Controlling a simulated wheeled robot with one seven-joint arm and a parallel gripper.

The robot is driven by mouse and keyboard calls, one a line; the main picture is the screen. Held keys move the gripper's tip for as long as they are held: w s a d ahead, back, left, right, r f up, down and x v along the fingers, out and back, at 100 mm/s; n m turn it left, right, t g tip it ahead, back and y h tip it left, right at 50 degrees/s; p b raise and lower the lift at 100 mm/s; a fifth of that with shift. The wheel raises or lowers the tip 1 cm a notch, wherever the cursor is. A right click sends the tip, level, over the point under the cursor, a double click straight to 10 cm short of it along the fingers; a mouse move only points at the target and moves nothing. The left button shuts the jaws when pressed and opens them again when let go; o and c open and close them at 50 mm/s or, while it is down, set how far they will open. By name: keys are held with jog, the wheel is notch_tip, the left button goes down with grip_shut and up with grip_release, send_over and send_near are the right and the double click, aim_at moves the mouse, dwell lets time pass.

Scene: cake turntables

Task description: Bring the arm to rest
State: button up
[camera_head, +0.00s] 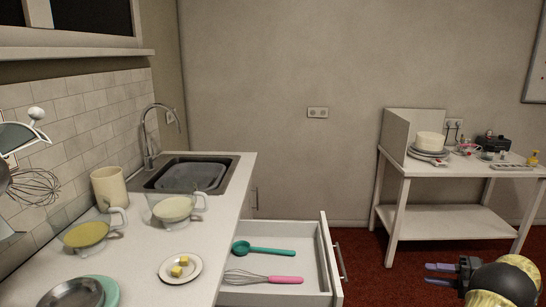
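My gripper (432,274) shows at the lower right, with my arm reaching in from the right edge. Its two bluish fingers point left and stand a little apart, with nothing seen between them. It is over the red floor, to the right of the open drawer (333,262) and in front of the white table (452,166). It touches nothing that I can see. The rest of my arm is cut off by the frame.
The drawer holds a green scoop (265,248) and a pink-handled whisk (263,277). The counter (140,258) at left bears bowls, a small plate (180,269) and a sink (193,172). The red carpet (385,285) between drawer and gripper is clear.

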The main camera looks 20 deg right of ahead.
jog(key=w+a+r+m+t+h, duration=0.3)
jog(key=w+a+r+m+h, duration=0.15)
jog(key=w, duration=0.65)
jog(key=w+a+r+m+t+h, duration=0.25)
jog(key=w+a+r+m, duration=0.2)
jog(key=w, duration=0.55)
jog(key=w+a+m+g+h, duration=0.25)
jog(key=a+m+h, duration=0.25)
jog(key=a+m, duration=0.4)
jog(key=s+a+f+m+g, duration=0.3)
jog(key=s+a+f+g, duration=0.1)
jog(key=s+a, duration=0.55)
jog(key=s+a+f+m+g, duration=0.4)
jog(key=s+a, duration=0.5)
jog(key=s, duration=0.1)
jog(key=s+a+f+m+g, duration=0.3)
jog(key=s+a, duration=0.6)
jog(key=a, duration=0.1)
notch_tip(320, 180, down, 11)
jog(key=b, duration=1)
notch_tip(320, 180, up, 26)
jog(key=p, duration=2.5)
jog(key=shift+w+d+r+y+p, duration=0.25)
jog(key=shift+w+d+y+p, duration=0.05)
jog(key=shift+w, duration=0.05)
